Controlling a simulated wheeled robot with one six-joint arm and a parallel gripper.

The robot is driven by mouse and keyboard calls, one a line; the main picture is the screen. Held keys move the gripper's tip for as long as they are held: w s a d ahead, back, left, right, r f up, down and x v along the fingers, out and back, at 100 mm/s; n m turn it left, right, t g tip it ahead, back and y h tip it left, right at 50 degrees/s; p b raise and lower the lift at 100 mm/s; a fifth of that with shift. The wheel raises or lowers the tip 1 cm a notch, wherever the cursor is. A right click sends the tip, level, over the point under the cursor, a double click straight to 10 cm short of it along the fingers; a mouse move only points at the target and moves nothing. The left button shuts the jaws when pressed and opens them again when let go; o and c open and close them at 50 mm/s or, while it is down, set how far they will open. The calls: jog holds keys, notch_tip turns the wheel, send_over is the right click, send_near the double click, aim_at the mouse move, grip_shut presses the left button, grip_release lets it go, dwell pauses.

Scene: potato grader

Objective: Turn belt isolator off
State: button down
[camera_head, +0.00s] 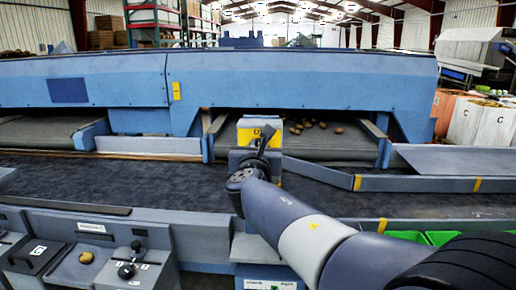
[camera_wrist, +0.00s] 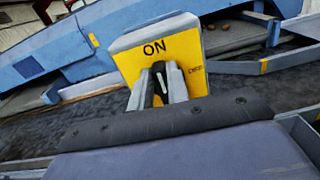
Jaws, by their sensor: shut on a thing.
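The belt isolator is a grey box with a yellow front (camera_wrist: 190,47), seen close in the wrist view. The word ON stands at its top, with smaller, unclear lettering at the right. In the head view its yellow front (camera_head: 246,134) shows behind my gripper, in front of the blue machine. My gripper (camera_wrist: 161,78) is shut on the isolator's handle at the middle of the yellow front. The fingers hide most of the handle, so its exact angle is hard to tell. In the head view my gripper (camera_head: 263,140) reaches the front of the box.
Potatoes (camera_head: 305,124) lie on the belt beyond. A control panel with a black knob (camera_head: 126,271) is at lower left. Green crates (camera_head: 440,238) are at lower right, and white boxes (camera_head: 485,122) stand farther back.

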jog(key=shift+d+f+m+b, duration=0.45)
jog(key=shift+m+b, duration=2.4)
jog(key=shift+b, duration=0.05)
jog(key=shift+d+f+m+b, duration=0.4)
jog(key=shift+f+m+b, duration=0.1)
jog(key=shift+m+b, duration=2.4)
jog(key=shift+d+f+m+b, duration=0.45)
jog(key=shift+m+b, duration=2.4)
jog(key=shift+m, duration=0.3)
jog(key=c, duration=1.4)
grip_release()
jog(key=shift+o, duration=0.2)
jog(key=shift+s, duration=0.1)
jog(key=s+b, duration=0.1)
jog(key=s, duration=0.9)
jog(key=shift+s+a, duration=0.2)
jog(key=shift+s, duration=0.15)
